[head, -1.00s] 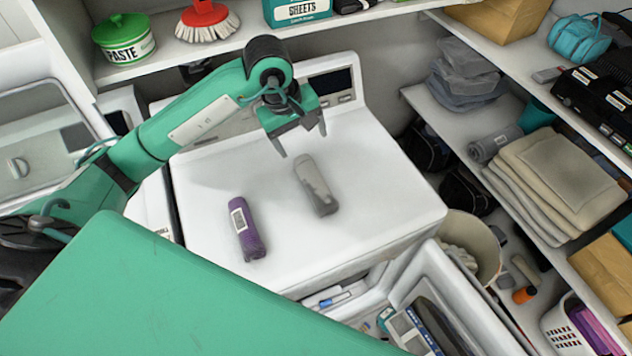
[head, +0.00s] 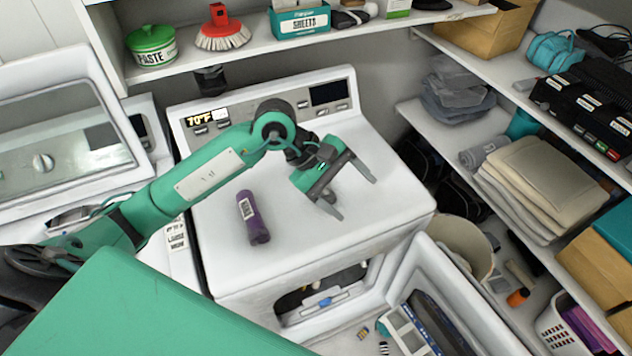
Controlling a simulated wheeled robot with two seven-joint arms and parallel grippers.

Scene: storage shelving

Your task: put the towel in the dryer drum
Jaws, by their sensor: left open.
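A purple rolled item with a white label (head: 252,218), which looks like a rolled towel, lies on the white dryer top (head: 215,265). The dryer's drum opening (head: 300,318) shows in its front, partly seen, and the white door (head: 470,310) stands open to the right. My left gripper (head: 354,198) is open over the dryer top, to the right of the purple roll and apart from it. The grey roll seen earlier does not show now; my gripper may hide it. My right gripper is not in view.
A washer (head: 60,140) stands left of the dryer. Above is a shelf with a green paste tin (head: 152,47) and a red brush (head: 222,28). Right shelves hold folded beige towels (head: 540,180) and a grey roll (head: 484,151). A bin (head: 465,245) stands behind the door.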

